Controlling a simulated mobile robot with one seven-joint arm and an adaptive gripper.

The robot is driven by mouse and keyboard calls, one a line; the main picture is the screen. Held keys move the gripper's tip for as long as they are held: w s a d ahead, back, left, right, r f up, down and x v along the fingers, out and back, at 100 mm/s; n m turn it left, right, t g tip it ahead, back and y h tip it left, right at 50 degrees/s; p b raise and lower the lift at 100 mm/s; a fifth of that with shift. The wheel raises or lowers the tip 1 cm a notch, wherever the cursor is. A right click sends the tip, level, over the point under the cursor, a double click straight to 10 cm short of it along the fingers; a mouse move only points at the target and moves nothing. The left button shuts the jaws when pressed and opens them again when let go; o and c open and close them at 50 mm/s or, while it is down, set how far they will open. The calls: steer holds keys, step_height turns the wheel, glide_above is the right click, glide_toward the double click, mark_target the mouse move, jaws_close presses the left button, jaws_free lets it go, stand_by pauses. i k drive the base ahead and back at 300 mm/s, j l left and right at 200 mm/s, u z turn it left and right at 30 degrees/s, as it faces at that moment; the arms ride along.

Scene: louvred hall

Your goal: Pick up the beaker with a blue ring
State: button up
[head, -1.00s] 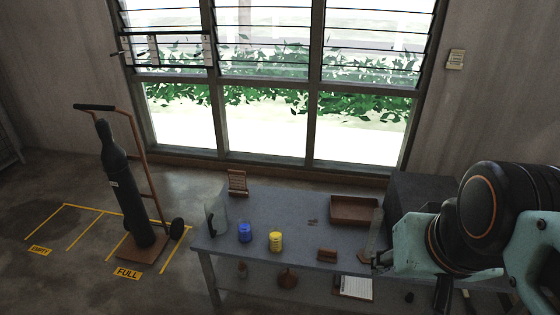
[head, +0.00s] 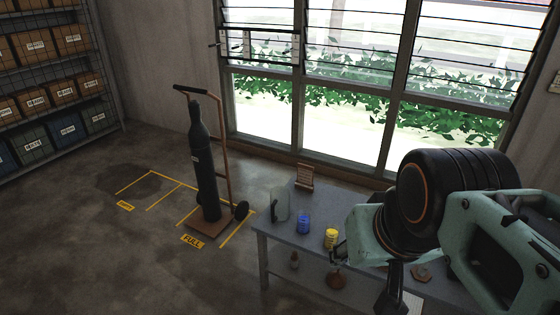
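I cannot make out a blue ring on any vessel in the head view. A pale, see-through jug (head: 280,204) with a dark handle stands at the left end of the grey table (head: 282,232). Beside it on the right are a small solid-blue container (head: 303,224) and a yellow one (head: 331,239). My gripper (head: 342,251) shows only as a small dark part at the end of my green and black arm, overlapping the table by the yellow container. Its fingers are too small and dark to read. My arm hides the right part of the table.
A small wooden rack (head: 304,177) stands at the table's back edge. A gas cylinder (head: 203,167) on a trolley (head: 228,180) is left of the table. Shelving (head: 55,128) with boxes lines the far left. The floor between is open.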

mark_target(303, 216)
steer(key=z, duration=1.2)
steer(key=u, duration=1.2)
steer(key=i+l+z, duration=0.2)
steer(key=i, duration=0.4)
steer(key=i+l+z, duration=0.15)
steer(key=i, duration=0.5)
